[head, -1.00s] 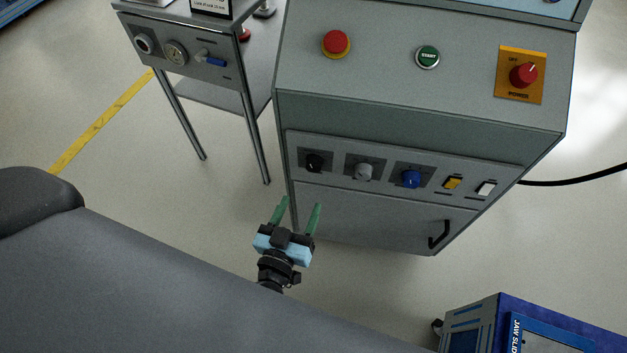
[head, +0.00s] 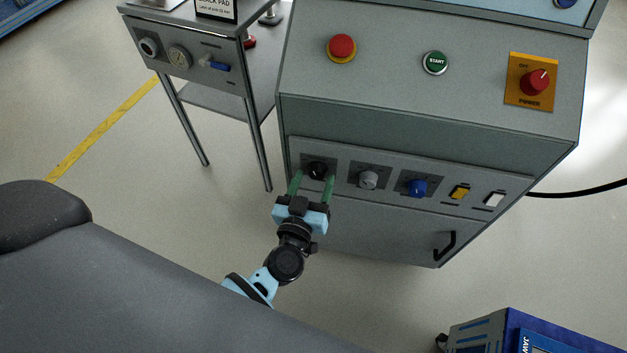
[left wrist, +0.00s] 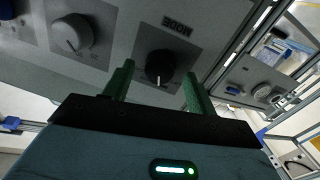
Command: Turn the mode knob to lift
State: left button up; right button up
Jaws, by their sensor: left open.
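The mode knob (head: 317,170) is a round black knob at the left end of the lower control row on the grey cabinet. In the left wrist view the mode knob (left wrist: 159,68) shows a white pointer line, with the label MODE beside it, upside down. My left gripper (head: 312,180) is open, its two green fingers pointing at the knob, one to each side of it in the picture. In the left wrist view the left gripper (left wrist: 158,85) has the knob between and just beyond its fingertips. I cannot tell if they touch it. My right gripper is not in view.
To the right of the mode knob are a grey knob (head: 368,180), a blue knob (head: 417,188), a yellow switch (head: 459,191) and a white switch (head: 494,199). A red button (head: 341,46), green START button (head: 435,62) and red power knob (head: 534,82) sit above. A metal side table (head: 190,62) stands at left.

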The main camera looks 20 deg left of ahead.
pick_arm(q)
jog(key=shift+w, duration=0.3)
jog(key=c, duration=1)
